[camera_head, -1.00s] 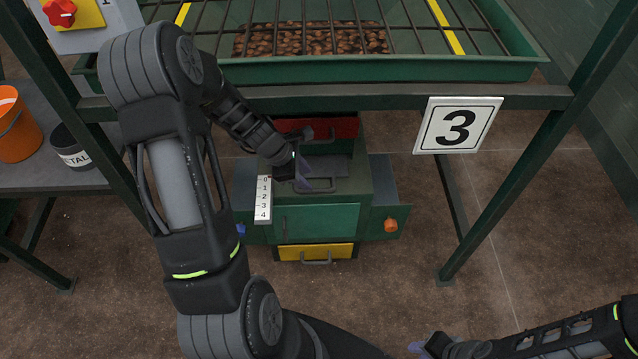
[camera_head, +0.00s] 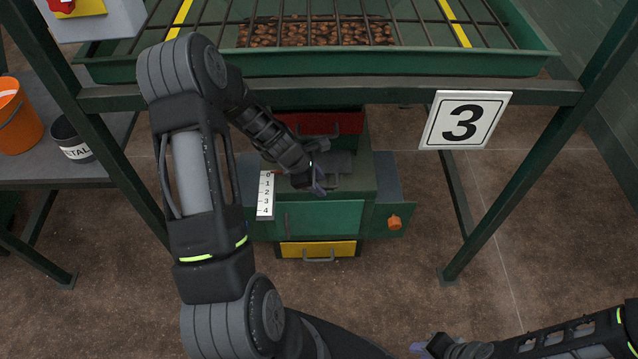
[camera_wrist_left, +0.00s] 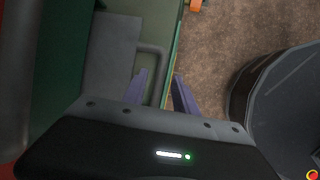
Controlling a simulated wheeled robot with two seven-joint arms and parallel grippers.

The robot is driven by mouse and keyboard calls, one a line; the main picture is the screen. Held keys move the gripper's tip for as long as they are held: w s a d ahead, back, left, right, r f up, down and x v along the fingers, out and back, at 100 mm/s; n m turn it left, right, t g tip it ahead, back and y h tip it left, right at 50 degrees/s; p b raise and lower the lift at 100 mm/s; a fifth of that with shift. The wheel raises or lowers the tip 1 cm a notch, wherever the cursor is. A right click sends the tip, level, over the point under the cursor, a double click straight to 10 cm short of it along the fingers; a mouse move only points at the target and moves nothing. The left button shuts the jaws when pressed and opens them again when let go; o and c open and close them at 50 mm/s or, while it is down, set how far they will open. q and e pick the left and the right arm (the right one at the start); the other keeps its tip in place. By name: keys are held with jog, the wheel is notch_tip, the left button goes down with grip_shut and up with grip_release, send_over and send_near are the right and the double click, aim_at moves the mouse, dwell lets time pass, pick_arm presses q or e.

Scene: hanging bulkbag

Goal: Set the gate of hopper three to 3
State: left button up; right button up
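A grey gate plate (camera_head: 340,160) lies on top of the box. The white scale (camera_head: 265,196), marked 0 to 4, stands at its left, with a small red pointer near 0. My left gripper (camera_head: 318,183) is over the plate and hides its handle in the head view. In the left wrist view my left fingers (camera_wrist_left: 162,92) are apart, with the handle bar (camera_wrist_left: 162,70) appearing between them; contact is unclear. My right gripper (camera_head: 422,347) is low at the bottom edge, its opening unclear.
A green tray (camera_head: 320,68) of brown pieces under a grid is above the box. Green frame legs (camera_head: 520,185) stand either side. An orange bucket (camera_head: 18,125) is left.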

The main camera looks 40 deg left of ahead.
pick_arm(q)
jog(key=shift+f, duration=0.1)
jog(key=shift+c, duration=0.3)
grip_shut()
dwell(1.1)
